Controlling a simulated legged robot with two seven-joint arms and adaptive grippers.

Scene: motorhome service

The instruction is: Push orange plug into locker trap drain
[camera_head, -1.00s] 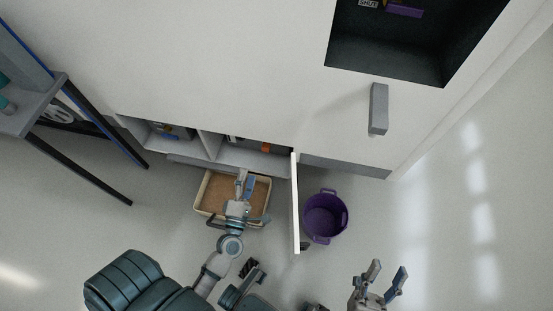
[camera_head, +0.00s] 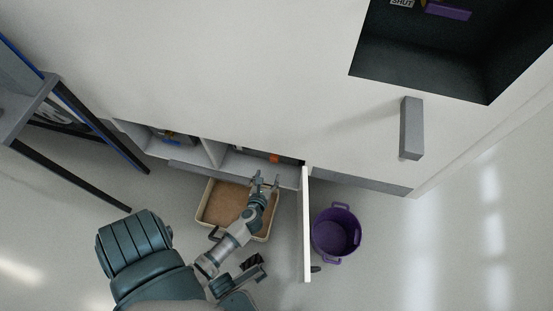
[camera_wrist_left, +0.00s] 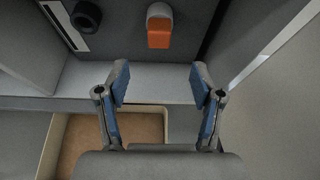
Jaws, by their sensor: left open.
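The orange plug (camera_wrist_left: 159,33) shows at the top middle of the left wrist view, at the near end of a pale round fitting (camera_wrist_left: 159,11) inside the dark locker. I cannot tell how deep it sits. In the head view the plug (camera_head: 273,157) is a small orange spot in the right locker bay (camera_head: 250,163). My left gripper (camera_wrist_left: 159,75) is open and empty, its fingers spread before the locker's sill and apart from the plug. In the head view the left gripper (camera_head: 263,181) is at the locker opening.
An open white door (camera_head: 306,225) stands just right of the left gripper. A tan tray (camera_head: 207,203) lies on the floor below the arm. A purple bucket (camera_head: 337,234) stands beyond the door. A black ring (camera_wrist_left: 86,16) is in the locker, left of the plug.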

